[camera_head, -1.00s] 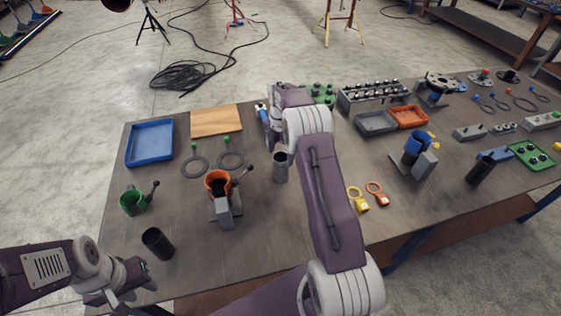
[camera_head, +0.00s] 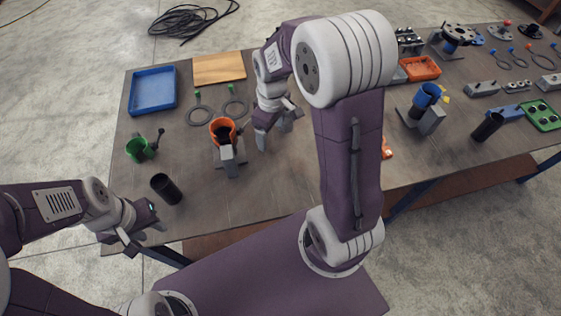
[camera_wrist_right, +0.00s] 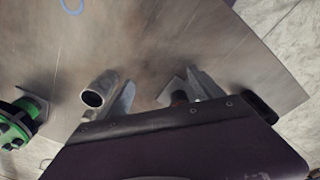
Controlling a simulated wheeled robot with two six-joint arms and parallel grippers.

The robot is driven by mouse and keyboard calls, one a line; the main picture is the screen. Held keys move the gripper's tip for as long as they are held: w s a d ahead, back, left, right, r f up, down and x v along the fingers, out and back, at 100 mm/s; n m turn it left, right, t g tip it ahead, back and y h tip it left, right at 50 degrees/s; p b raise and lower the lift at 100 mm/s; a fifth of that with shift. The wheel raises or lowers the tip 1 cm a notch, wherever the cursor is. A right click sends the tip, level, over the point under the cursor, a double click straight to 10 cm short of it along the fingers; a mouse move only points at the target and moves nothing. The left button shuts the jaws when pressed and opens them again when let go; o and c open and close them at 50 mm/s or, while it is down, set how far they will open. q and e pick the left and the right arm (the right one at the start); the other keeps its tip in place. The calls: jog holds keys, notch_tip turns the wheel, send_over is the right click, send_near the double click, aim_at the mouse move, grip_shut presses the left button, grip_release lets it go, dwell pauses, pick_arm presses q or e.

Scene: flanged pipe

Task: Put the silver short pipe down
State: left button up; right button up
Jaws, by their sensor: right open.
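The silver short pipe (camera_wrist_right: 98,88) shows in the right wrist view, with its dark open end toward the camera. It is just left of one finger of my right gripper (camera_wrist_right: 160,95), outside the gap between the fingers. The right gripper (camera_head: 275,132) is open over the table, right of the orange collar, in the head view. There the pipe cannot be made out clearly beside the fingers and arm. My left gripper (camera_head: 143,236) looks open and empty at the table's front left edge.
A blue-collared stand (camera_head: 426,97) is at right. The front middle is clear.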

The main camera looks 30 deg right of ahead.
jog(key=s+a+f+m, duration=0.1)
jog(key=s+m, duration=0.2)
jog(key=s, duration=0.2)
jog(key=s+a+f+m, duration=0.1)
jog(key=s+m, duration=0.3)
jog(key=s, duration=0.2)
jog(key=shift+a+f, duration=0.25)
jog(key=shift+a, duration=0.1)
